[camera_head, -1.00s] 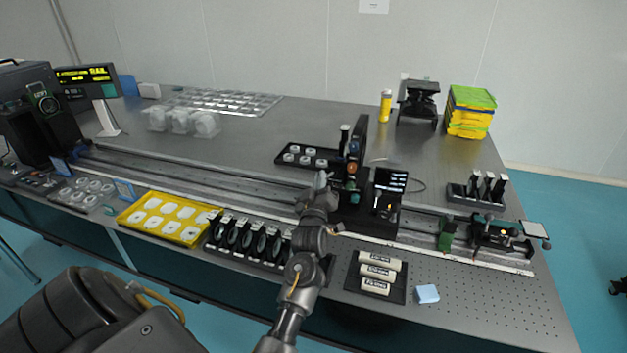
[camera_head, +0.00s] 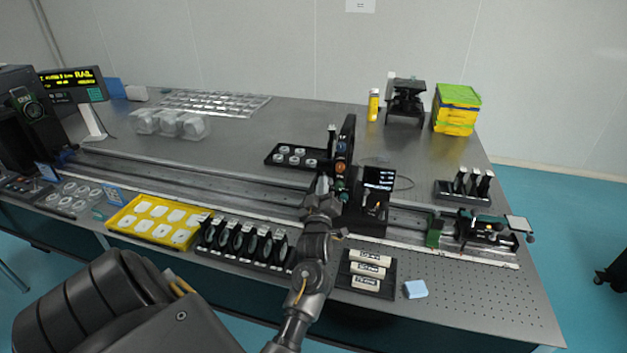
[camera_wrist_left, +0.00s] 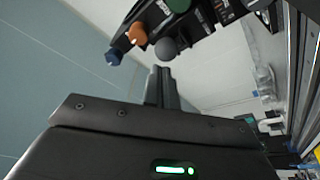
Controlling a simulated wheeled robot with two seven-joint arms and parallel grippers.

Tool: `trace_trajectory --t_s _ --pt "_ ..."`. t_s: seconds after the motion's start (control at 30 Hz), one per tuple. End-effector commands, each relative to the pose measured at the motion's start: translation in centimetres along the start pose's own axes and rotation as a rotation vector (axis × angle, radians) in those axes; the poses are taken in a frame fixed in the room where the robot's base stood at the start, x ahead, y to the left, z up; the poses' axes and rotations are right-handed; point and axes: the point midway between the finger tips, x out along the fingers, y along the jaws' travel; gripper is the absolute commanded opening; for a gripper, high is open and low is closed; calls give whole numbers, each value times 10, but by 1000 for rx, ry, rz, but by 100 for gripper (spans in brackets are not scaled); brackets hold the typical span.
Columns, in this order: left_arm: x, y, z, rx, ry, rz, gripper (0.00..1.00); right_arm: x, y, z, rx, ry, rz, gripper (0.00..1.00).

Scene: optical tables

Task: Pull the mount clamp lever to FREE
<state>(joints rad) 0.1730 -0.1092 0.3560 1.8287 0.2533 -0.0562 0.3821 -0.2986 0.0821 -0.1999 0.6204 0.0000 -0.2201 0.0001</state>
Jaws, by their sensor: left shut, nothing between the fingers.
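The black upright mount (camera_head: 347,140) stands on the rail near the middle of the table. It carries coloured knobs on its near side. My left gripper (camera_head: 322,185) is just left of these knobs, above the rail, with its fingers shut and empty. In the left wrist view the shut fingers (camera_wrist_left: 160,88) point at a grey ball knob (camera_wrist_left: 166,48), with a small gap or light touch that I cannot tell apart. I cannot read any FREE label. My right gripper is not in view.
A small black display unit (camera_head: 379,180) stands right of the mount. A black tray of round parts (camera_head: 285,163) lies behind-left. A row of black-framed optics (camera_head: 240,240) and a yellow tray (camera_head: 120,222) lie in front of the rail.

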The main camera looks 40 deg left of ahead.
Motion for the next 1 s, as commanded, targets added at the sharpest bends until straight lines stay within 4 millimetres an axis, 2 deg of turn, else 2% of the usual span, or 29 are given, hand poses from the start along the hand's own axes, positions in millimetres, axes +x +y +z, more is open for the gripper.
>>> trace_trajectory --t_s 0.2,0.4,0.6,1.0 --pt "-36 -1 2 -1 2 1 0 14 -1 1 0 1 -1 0" --pt "-61 0 0 0 5 2 0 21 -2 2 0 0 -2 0" --pt "-68 2 -2 -1 6 3 0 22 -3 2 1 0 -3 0" --pt "-68 2 -2 0 7 4 0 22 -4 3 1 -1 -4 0"
